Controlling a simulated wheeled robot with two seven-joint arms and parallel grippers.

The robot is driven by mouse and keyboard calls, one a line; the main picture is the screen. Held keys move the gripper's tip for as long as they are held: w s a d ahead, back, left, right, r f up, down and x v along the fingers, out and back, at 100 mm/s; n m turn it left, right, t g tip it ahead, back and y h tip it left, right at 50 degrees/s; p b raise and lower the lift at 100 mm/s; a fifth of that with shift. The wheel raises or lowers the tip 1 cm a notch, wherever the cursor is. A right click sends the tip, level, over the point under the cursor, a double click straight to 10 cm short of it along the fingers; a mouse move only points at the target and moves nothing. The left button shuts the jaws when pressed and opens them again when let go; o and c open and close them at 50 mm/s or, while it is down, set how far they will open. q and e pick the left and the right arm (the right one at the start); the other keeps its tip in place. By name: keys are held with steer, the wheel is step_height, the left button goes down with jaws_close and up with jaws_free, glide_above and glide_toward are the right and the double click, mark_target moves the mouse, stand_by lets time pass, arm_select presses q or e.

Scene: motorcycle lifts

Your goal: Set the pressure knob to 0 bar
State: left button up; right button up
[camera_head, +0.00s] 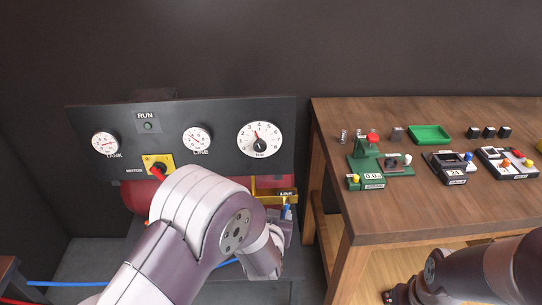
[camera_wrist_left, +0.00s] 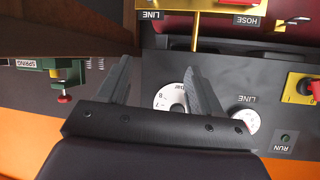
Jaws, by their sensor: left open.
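The pressure knob is the black centre of a large white dial (camera_head: 260,141) marked "bar", at the right of the dark panel. Its red pointer slants up and slightly left, near the middle numbers of the scale. The dial also shows in the left wrist view (camera_wrist_left: 171,98), upside down and partly hidden by a finger.
The panel (camera_head: 217,166) also holds the TANK gauge (camera_head: 105,143), LINE gauge (camera_head: 197,138), RUN lamp (camera_head: 148,126) and a red motor switch (camera_head: 158,170). A yellow frame (camera_head: 265,197) lies below. A wooden table (camera_head: 440,203) with small fixtures and a green tray (camera_head: 430,133) stands right.

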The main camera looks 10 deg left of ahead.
arm_select(q)
step_height(320, 180, up, 5)
steer(key=w+a+t+y, duration=0.2)
steer(key=t, duration=0.1)
steer(key=n+t+y, duration=0.1)
steer(key=t+y, duration=0.1)
glide_toward(260, 150)
steer(key=p+x, duration=0.2)
steer(key=x, duration=0.8)
steer(key=shift+r, duration=0.15)
steer(key=shift+s, duration=0.1)
steer(key=c, duration=1)
arm_select(e)
steer(key=shift+s+r, duration=0.15)
steer(key=shift+r, duration=0.45)
steer(key=shift+s+r, duration=0.15)
steer(key=shift+r, duration=0.45)
